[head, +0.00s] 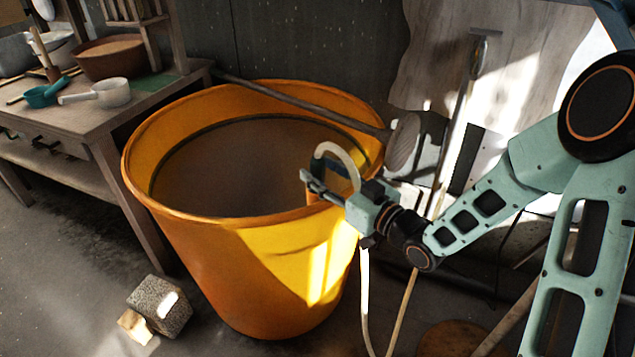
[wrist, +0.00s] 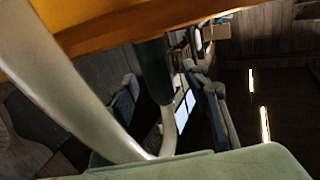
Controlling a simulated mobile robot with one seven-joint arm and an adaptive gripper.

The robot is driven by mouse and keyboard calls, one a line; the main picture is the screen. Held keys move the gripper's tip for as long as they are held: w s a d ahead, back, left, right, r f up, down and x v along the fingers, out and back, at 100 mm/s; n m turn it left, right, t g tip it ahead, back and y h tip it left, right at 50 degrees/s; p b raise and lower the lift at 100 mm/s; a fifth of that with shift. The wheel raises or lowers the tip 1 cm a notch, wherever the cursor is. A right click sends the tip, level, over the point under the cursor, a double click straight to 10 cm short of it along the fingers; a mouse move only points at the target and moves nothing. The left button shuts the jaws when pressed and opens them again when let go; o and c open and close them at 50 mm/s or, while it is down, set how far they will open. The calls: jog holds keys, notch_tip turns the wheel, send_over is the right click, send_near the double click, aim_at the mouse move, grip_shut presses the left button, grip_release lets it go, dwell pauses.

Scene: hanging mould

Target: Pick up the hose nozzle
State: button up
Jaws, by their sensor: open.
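A pale hose (head: 343,160) arches over the near right rim of the orange tub (head: 230,255) and hangs down outside it. My gripper (head: 312,184) is at that rim beside the arch, its fingers pointing left over the tub. In the wrist view, a dark green cylinder, apparently the hose nozzle (wrist: 154,68), lies between the open fingers of my gripper (wrist: 165,85). The hose (wrist: 60,75) bends near the palm and meets the cylinder's lower end. I cannot tell whether either finger touches it.
A long-handled tool (head: 310,103) lies across the tub's back rim. A wooden table (head: 130,115) with a white dipper (head: 97,93) and a brown bowl (head: 108,58) stands left. A stone block (head: 160,304) is on the floor. A pale hanging sheet (head: 435,55) is behind.

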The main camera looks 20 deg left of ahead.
jog(key=shift+x, duration=0.95)
jog(key=shift+c, duration=0.2)
grip_shut()
